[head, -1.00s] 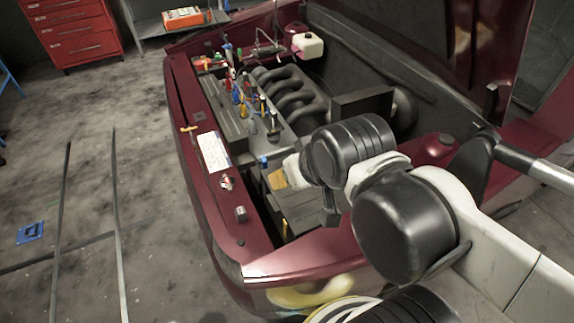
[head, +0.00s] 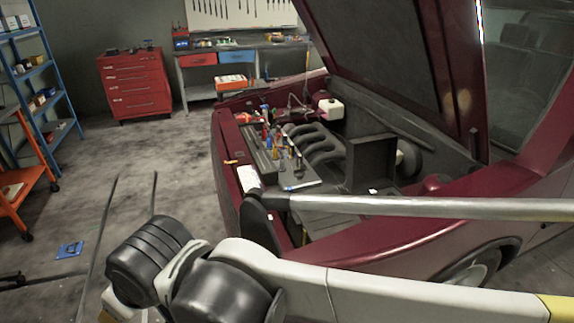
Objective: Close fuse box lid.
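In the head view the red car's hood is up over an open engine bay. A dark, flat panel (head: 371,162) stands upright in the right part of the bay; it looks like the raised fuse box lid, but I cannot be sure. The fuse box body below it is not clearly visible, and my arm crosses in front of the near part of the bay. My arm's black and white wrist joints are at the lower left, outside the car's front edge and well away from the panel. My gripper's fingers are not visible.
Several colored-handled tools (head: 276,143) stand in the bay beside the black intake pipes (head: 318,140). The raised hood (head: 375,60) overhangs the bay. A red drawer cabinet (head: 135,84), a workbench (head: 240,52) and a blue shelf (head: 42,90) stand behind. The floor left of the car is mostly clear.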

